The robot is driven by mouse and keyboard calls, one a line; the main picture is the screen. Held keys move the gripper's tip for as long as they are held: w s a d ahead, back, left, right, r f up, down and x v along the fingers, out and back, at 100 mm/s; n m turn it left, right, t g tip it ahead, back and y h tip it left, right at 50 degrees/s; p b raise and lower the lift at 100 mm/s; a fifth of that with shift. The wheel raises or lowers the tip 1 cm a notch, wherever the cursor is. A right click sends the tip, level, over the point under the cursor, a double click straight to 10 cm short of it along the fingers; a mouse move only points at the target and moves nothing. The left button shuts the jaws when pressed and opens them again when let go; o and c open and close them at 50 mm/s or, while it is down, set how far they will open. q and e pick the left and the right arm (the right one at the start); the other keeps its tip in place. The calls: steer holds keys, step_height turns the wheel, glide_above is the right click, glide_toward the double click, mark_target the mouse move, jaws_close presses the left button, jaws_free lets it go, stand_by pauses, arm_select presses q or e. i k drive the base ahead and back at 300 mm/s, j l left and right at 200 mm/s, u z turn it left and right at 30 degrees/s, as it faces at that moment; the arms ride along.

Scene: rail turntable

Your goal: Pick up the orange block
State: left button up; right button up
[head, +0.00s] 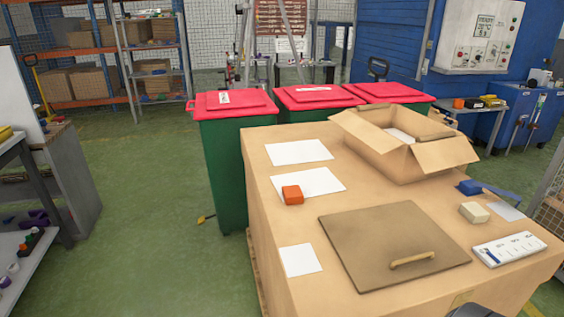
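The orange block (292,195) sits in the head view on a white sheet (320,182), near the left edge of the large cardboard-coloured box top that serves as a table (303,225). Its top and front faces show, and nothing covers it. Neither of my grippers can be made out in the head view.
A brown board with a wooden handle (372,235) lies in front of the block. An open carton (400,165) stands behind right. A cream block (474,212), a blue object (470,187) and a white labelled strip (509,249) lie at right. Red-lidded green bins (223,150) stand behind.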

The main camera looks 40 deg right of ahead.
mark_target(291, 195)
steer(key=i+z, duration=0.15)
steer(key=z, duration=0.3)
steer(key=i+j+z, duration=0.1)
steer(key=z, duration=0.35)
steer(key=i+j+z, duration=0.1)
steer(key=z, duration=0.4)
steer(key=j+z, duration=0.25)
steer(key=z, duration=0.2)
steer(key=i, duration=0.05)
